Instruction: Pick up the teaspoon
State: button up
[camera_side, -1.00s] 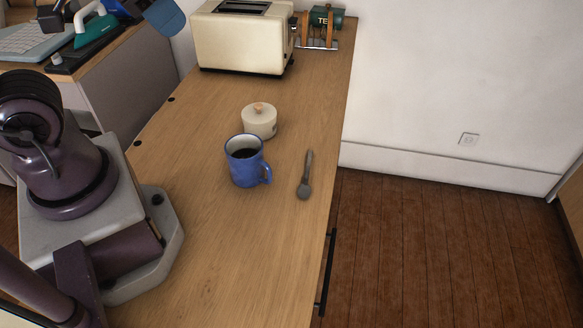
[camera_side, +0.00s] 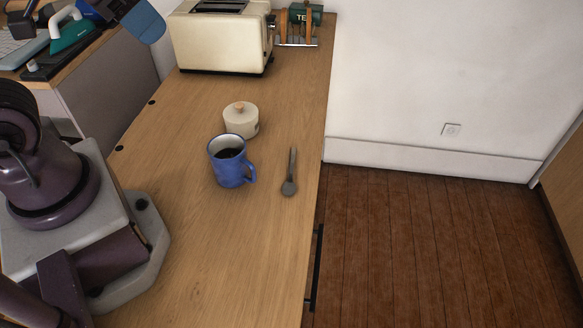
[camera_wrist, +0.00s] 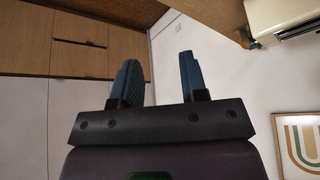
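The grey teaspoon (camera_side: 290,172) lies flat on the wooden counter (camera_side: 215,255). Its bowl points toward the near side and its handle toward the toaster. It is just right of a blue mug (camera_side: 229,165) with dark liquid in it, apart from the mug's handle and near the counter's right edge. My gripper (camera_wrist: 158,65) shows in the wrist view with its two blue fingers apart and nothing between them. The wrist view faces cupboards and wall, and the teaspoon is not in it. My gripper is well away from the teaspoon.
A cream lidded pot (camera_side: 240,121) stands behind the mug. A cream toaster (camera_side: 222,40) and a toast rack (camera_side: 299,30) with a green tin (camera_side: 308,14) stand at the back. The counter in front of the teaspoon is clear. A dark handle (camera_side: 316,268) is on the counter's right side.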

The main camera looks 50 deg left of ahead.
jog(key=shift+f, duration=0.1)
jog(key=n+g, duration=0.6)
jog(key=n, duration=0.3)
send_near(292, 164)
notch_tip(292, 164, down, 9)
jog(key=shift+s+r, duration=0.1)
jog(key=shift+c, duration=0.5)
grip_shut()
